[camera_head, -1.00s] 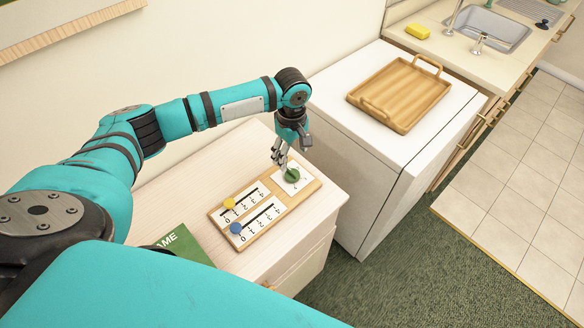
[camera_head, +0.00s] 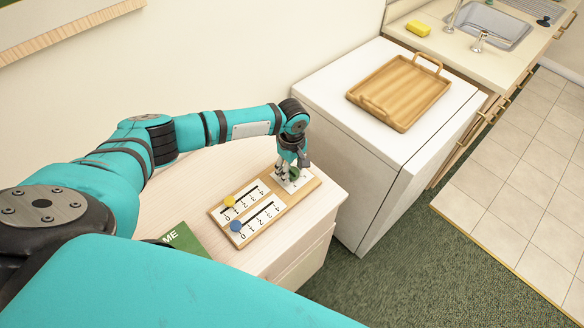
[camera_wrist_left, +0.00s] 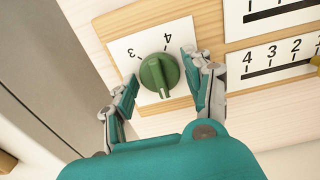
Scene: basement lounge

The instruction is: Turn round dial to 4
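The green round dial (camera_wrist_left: 159,74) sits on a white numbered plate (camera_wrist_left: 127,42) at the far right end of a wooden board (camera_head: 233,239) on the cabinet. In the wrist view its raised grip runs nearly up and down, and the numbers 3 and 4 show beside it. My left gripper (camera_wrist_left: 159,92) is open, with one finger on each side of the dial; I cannot tell whether the fingers touch it. In the head view the left gripper (camera_head: 290,180) is down over the dial and partly hides it. My right gripper is not in view.
The same board has two slider scales with a yellow knob (camera_head: 229,201) and a blue knob (camera_head: 236,226). A green box (camera_head: 183,238) lies on the cabinet to the left. A white appliance with a wooden tray (camera_head: 400,92) stands to the right.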

